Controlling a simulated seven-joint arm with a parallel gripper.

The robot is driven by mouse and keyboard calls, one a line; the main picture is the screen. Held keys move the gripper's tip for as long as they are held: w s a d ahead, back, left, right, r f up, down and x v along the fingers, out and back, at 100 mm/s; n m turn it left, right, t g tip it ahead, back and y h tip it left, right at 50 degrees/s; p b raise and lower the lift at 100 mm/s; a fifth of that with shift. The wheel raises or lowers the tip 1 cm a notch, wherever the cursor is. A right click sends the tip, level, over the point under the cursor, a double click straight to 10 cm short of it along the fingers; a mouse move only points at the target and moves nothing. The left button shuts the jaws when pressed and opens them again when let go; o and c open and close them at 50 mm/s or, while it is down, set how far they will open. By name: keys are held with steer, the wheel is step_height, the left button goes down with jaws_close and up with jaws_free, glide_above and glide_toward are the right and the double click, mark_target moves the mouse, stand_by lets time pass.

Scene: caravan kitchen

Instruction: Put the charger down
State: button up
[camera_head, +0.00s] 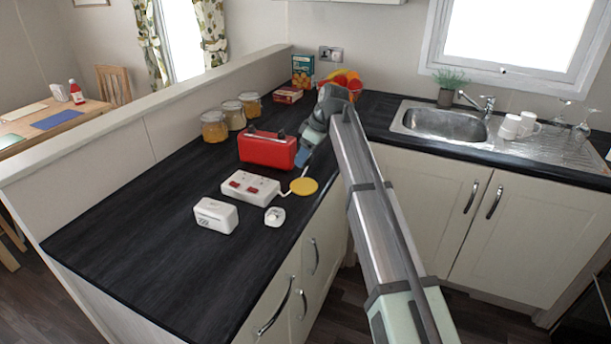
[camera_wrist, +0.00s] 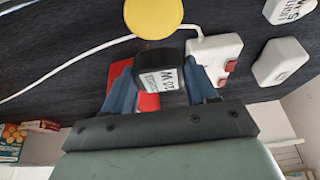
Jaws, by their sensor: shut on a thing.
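My gripper (camera_wrist: 160,85) is shut on a dark charger (camera_wrist: 158,78) with pale lettering, its blue fingers on either side of it. In the head view, my gripper (camera_head: 303,158) is over the counter (camera_head: 150,240), just right of a red box-shaped thing. The charger is not clearly visible there. A white power strip (camera_head: 250,186) with red switches lies close in front; it also shows in the wrist view (camera_wrist: 213,52). A round yellow disc (camera_head: 303,187) lies at its right end. I cannot tell whether the charger touches the counter.
The red box-shaped thing (camera_head: 267,149) stands behind the strip. A white lettered block (camera_head: 216,215) and a small white plug-like piece (camera_head: 274,216) lie in front. A white cable (camera_wrist: 70,60) runs across the counter. Jars (camera_head: 214,127) line the low wall. The counter's front left is clear.

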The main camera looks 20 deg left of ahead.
steer(key=shift+f, duration=3.4)
steer(key=shift+f, duration=0.15)
steer(key=o, duration=1.1)
steer(key=shift+c, duration=0.2)
steer(key=v, duration=1.2)
